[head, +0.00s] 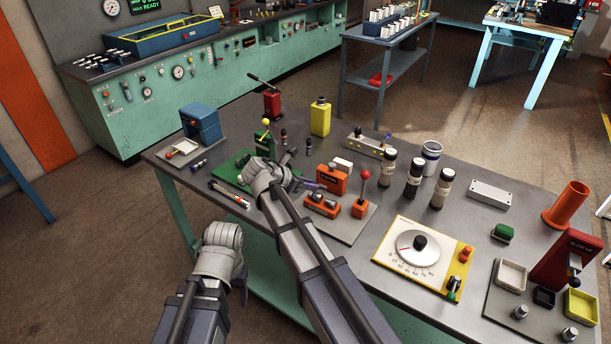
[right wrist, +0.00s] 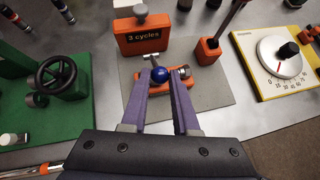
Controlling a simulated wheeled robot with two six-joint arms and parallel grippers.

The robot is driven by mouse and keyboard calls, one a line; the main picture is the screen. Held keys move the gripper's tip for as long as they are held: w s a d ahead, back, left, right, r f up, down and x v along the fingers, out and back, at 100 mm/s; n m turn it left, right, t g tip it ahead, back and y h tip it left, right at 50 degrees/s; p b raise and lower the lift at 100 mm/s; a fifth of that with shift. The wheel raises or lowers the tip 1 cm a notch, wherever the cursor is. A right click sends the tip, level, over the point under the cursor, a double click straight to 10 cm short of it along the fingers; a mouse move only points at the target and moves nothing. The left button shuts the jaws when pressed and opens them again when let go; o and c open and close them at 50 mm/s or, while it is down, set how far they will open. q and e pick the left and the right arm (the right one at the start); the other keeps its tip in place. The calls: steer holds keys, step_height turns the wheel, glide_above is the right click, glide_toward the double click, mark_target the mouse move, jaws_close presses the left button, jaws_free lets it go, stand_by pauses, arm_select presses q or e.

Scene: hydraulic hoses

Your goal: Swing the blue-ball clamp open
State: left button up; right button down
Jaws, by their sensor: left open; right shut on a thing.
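The blue ball (right wrist: 160,74) sits between the fingertips of my right gripper (right wrist: 161,88) in the right wrist view. It is on a short metal arm over the low orange clamp base (right wrist: 178,82), which has grey metal parts. In the head view the orange clamp base (head: 322,206) shows on a grey plate, just right of my right gripper (head: 308,186); I cannot make out the ball there. The right gripper is shut on the ball. My left gripper (head: 240,282) hangs off the table's front edge, open and away from the clamp; its fingers are mostly hidden.
A green base with a handwheel (right wrist: 62,82) lies left. Dark bottles (head: 413,178) and a dial panel (head: 425,254) stand further right.

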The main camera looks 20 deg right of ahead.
steer(key=w+d+r+g+y+p, duration=0.1)
steer(key=p, duration=0.1)
steer(key=r+y+p, duration=0.1)
steer(key=p, duration=0.1)
steer(key=shift+w+d+r+g+p, duration=0.3)
steer(key=shift+w+d+g+p, duration=0.05)
steer(key=shift+d+g+p, duration=0.05)
arm_select(q)
step_height(320, 180, up, 9)
steer(key=p, duration=0.2)
steer(key=shift+f, duration=0.2)
arm_select(e)
steer(key=shift+w+d+r+g+y, duration=0.15)
steer(key=shift+w+d+g+y, duration=0.35)
steer(key=shift+y, duration=0.5)
steer(key=shift+s, duration=0.1)
steer(key=c, duration=0.7)
jaws_free()
steer(key=shift+d, duration=0.1)
steer(key=shift+o, duration=0.2)
arm_select(q)
steer(key=shift+r, duration=0.1)
arm_select(e)
steer(key=shift+r, duration=0.1)
